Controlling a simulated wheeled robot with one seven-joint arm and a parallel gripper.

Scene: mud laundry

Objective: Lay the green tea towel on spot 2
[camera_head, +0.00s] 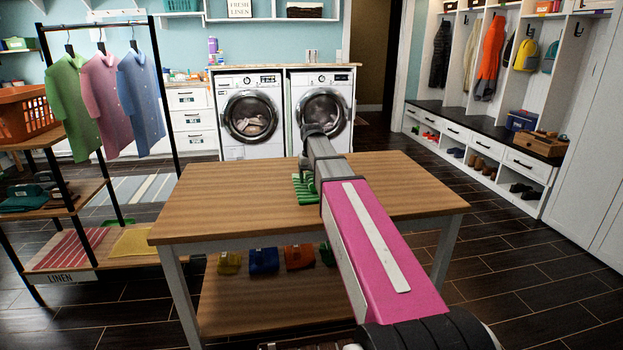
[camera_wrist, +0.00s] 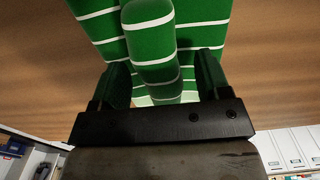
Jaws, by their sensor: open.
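The green tea towel (camera_head: 304,189) with white stripes lies on the wooden table top, partly hidden behind my arm. In the wrist view the towel (camera_wrist: 98,22) shows a raised, rounded fold running between my fingers. My gripper (camera_wrist: 162,80) is open, with one finger on each side of that fold. I cannot tell whether the fingers touch the cloth. In the head view the gripper is mostly hidden by my arm. No marking that reads as spot 2 can be made out.
The table (camera_head: 225,196) has bare wood on both sides of the towel. Several coloured folded cloths lie on its lower shelf (camera_head: 240,305). At left, a rack labelled LINEN holds a red striped cloth (camera_head: 72,249) and a yellow cloth (camera_head: 136,241). Washing machines (camera_head: 250,112) stand behind.

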